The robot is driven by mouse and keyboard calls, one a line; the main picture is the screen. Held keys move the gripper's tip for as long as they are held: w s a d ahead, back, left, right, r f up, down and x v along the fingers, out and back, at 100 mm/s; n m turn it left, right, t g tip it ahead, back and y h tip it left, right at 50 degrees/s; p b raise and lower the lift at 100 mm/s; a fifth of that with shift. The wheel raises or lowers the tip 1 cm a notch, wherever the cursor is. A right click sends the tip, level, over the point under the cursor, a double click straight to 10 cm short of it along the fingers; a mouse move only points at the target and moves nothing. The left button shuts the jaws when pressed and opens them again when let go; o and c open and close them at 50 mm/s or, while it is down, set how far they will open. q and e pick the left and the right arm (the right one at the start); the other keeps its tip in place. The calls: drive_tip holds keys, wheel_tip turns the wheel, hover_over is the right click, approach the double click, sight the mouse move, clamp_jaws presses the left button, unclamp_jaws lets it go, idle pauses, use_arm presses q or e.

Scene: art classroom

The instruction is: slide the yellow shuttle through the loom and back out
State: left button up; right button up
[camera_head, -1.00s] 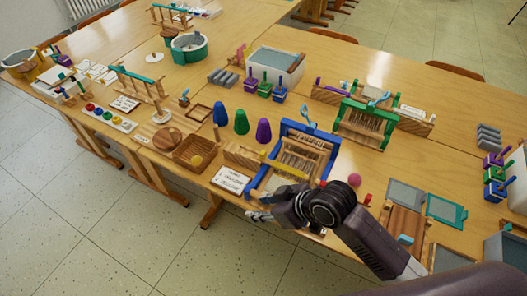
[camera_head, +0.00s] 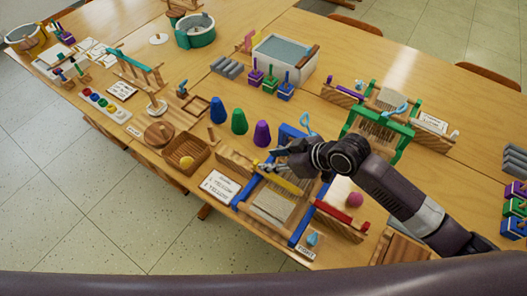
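The blue-framed loom (camera_head: 304,226) stands near the table's front edge, with pale threads and cloth inside. The yellow shuttle (camera_head: 284,183) is a slim bar lying slantwise across the loom, near its left side. My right gripper (camera_head: 264,167) reaches in from the right, over the loom, with its fingertips at or just above the shuttle's left end. I cannot tell whether the fingers touch or grip it. My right wrist and arm hide much of the loom's back and right side. My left gripper is not in view.
A red bar (camera_head: 341,218) lies in a wooden holder right of the loom, with a pink ball (camera_head: 355,199) behind it. A green loom (camera_head: 383,130) stands behind my arm. Colored cones (camera_head: 239,121), a wooden tray (camera_head: 205,148) and a white card (camera_head: 220,186) are to the left.

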sight(256, 162)
drive_tip(key=x, duration=0.3)
drive_tip(key=p+x, duration=0.1)
drive_tip(key=x, duration=0.3)
drive_tip(key=shift+s+a, duration=0.2)
drive_tip(key=shift+a, duration=0.2)
clamp_jaws()
